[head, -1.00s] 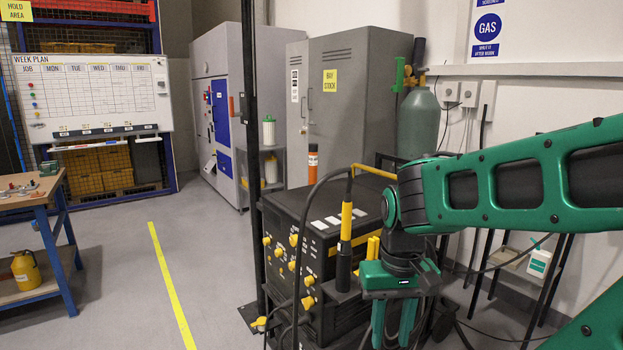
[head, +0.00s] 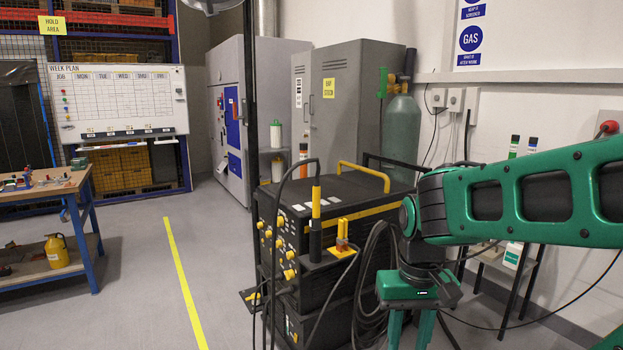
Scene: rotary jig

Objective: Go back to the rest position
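My gripper (head: 411,328) hangs at the lower right of the head view, pointing down at the end of my green arm. Its two green fingers are apart, with a gap between them. Nothing shows between the visible parts of the fingers. The fingertips come close to the lower frame edge. Behind and left of it in the picture stands a black and yellow welding machine (head: 290,254) with cables hanging from it.
A grey cabinet (head: 350,120) and a green gas cylinder (head: 401,135) stand behind the machine. A workbench (head: 75,190) with a yellow can (head: 57,252) below is at left. Floor around the yellow line (head: 182,275) is clear. A rack (head: 510,270) stands at right.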

